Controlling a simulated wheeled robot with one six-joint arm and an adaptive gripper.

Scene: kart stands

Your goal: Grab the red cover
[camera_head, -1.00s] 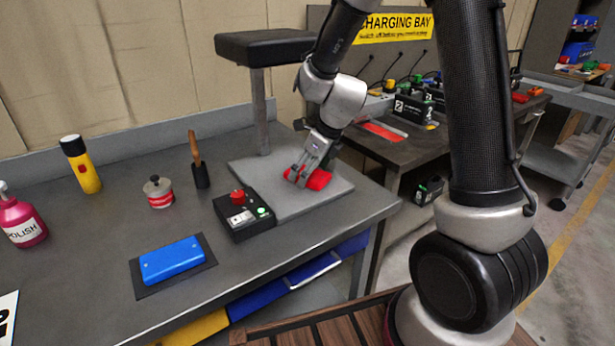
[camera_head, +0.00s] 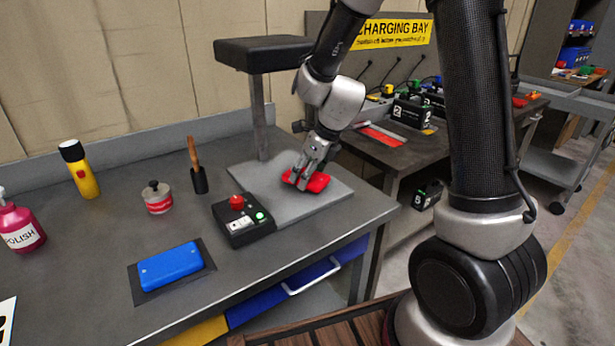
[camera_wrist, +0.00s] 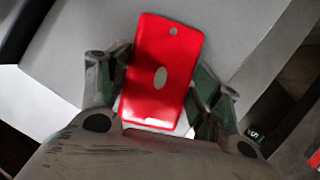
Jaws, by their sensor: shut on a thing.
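The red cover (camera_head: 316,182) is at the grey plate (camera_head: 262,183) on the workbench. In the wrist view the red cover (camera_wrist: 163,65) is a flat red piece with rounded corners, a small round hole near its far end and a pale oval in the middle. My gripper (camera_head: 304,181) points down at it. In the wrist view my gripper (camera_wrist: 158,90) has one finger against each long side of the cover, shut on it. I cannot tell whether the cover touches the plate or is slightly above it.
A black block on a post (camera_head: 262,52) overhangs the plate. A black control box (camera_head: 240,220) with a red knob and green button stands left of it. A blue cover (camera_head: 170,266) lies on a dark mat in front. A flashlight (camera_head: 80,169) and polish bottle (camera_head: 18,228) stand left.

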